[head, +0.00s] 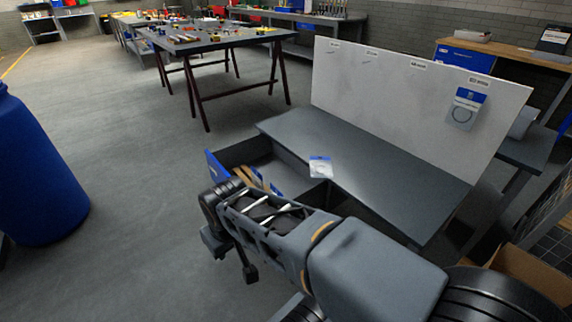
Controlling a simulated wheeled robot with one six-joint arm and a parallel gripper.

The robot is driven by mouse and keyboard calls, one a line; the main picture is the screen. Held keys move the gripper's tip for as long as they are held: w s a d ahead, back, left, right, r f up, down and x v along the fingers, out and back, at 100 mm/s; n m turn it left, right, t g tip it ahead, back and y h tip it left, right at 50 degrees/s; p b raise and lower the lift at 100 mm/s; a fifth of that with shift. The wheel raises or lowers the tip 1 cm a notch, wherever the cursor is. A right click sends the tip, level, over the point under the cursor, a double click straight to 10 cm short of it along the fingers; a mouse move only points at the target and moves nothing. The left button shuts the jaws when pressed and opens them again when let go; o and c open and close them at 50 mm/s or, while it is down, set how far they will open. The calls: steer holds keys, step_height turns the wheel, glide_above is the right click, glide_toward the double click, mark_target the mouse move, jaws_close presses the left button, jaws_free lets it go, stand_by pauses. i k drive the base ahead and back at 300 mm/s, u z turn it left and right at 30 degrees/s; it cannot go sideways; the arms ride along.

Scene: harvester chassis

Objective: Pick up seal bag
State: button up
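A small clear bag with a blue header (321,168) lies flat on the grey bench top, near its front left edge. Its contents are too small to make out. A larger bag with a blue label and a dark ring (464,108) hangs on the upright white board, at its right end. I cannot tell from any readable label which one is the seal bag. My arm reaches in from the lower right, in front of the bench. A small dark part at its wrist end (248,268) hangs over the floor, apart from both bags. The gripper's fingers cannot be made out.
The grey bench (390,165) is mostly clear. The white board (385,90) stands along its back. An open tray with blue and tan items (222,167) is at its left, partly behind my arm. A blue barrel (38,170) stands far left. The floor between is free.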

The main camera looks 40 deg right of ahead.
mark_target(323, 168)
steer(key=u, duration=0.25)
steer(key=i, duration=0.75)
steer(key=z, duration=0.5)
steer(key=i, duration=0.5)
steer(key=z, duration=0.5)
